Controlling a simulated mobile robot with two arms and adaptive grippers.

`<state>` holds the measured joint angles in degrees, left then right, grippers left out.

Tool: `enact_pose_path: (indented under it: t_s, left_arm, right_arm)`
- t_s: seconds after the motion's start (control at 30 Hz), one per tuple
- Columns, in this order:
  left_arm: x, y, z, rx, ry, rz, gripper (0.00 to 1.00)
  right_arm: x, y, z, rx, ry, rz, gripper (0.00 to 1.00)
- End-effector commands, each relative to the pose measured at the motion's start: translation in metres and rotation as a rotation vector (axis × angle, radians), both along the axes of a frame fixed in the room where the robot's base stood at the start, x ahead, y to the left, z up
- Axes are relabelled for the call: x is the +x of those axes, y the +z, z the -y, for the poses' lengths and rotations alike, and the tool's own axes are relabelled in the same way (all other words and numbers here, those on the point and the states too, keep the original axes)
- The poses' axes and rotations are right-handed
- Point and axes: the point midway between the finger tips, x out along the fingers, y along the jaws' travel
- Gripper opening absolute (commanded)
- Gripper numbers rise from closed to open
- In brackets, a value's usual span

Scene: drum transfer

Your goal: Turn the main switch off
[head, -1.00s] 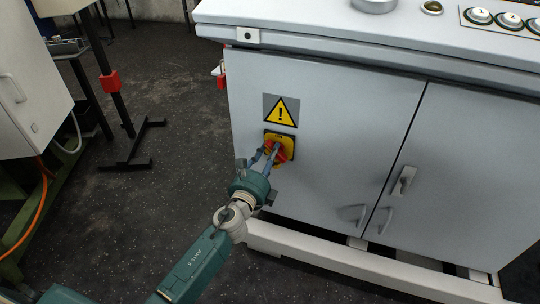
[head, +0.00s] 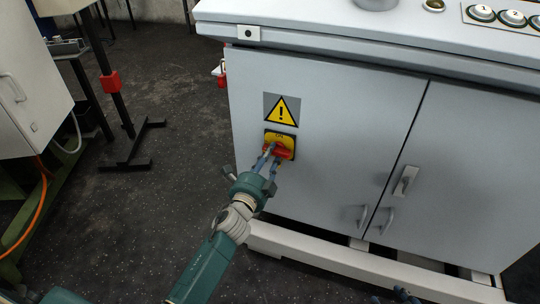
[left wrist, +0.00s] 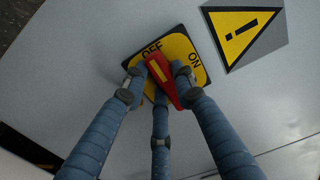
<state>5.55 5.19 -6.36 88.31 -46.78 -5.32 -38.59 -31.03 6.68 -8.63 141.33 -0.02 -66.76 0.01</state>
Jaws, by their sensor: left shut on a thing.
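The main switch is a yellow plate with a red handle (head: 283,151) on the front of the grey cabinet, below a warning sign. My left gripper (head: 269,158) is at the switch, with its blue fingers shut on the red handle. In the left wrist view the red handle (left wrist: 161,79) lies between the fingers, and its striped end points toward the OFF mark. The ON mark is to the right on the yellow plate (left wrist: 190,55). The fingers hide part of the handle and plate. Only the finger ends of my right gripper (head: 402,296) show at the bottom edge.
The grey cabinet (head: 335,110) has two doors with handles (head: 405,181) and a worktop with push buttons (head: 481,13) above. A yellow warning sign (head: 281,109) is just above the switch. A stand with a red part (head: 110,81) is at left. The dark floor between is clear.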

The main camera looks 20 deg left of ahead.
Motion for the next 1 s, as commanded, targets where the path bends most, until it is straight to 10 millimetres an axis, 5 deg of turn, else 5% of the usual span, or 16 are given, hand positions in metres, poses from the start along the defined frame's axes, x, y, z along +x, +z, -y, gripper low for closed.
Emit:
enact_pose_path:
  t_s: [0.57,0.6,0.7,1.0]
  left_arm:
    - [-0.0002,-0.0015,0.0001,-0.040,0.001,-0.003,0.00]
    - [-0.0002,-0.0015,0.0001,-0.040,0.001,-0.003,0.30]
    - [-0.0002,-0.0014,0.0001,-0.039,0.001,-0.003,0.46]
    - [-0.0016,-0.0012,0.0000,-0.034,0.000,-0.002,0.46]
  right_arm:
    - [-0.0007,-0.0004,0.0001,-0.001,0.000,-0.003,0.40]
    - [-0.0007,-0.0004,0.0001,-0.001,0.000,-0.003,0.40]
    - [-0.0007,-0.0004,0.0001,-0.001,0.000,-0.003,0.40]
    - [0.0000,-0.0005,0.0010,-0.001,-0.002,-0.002,0.40]
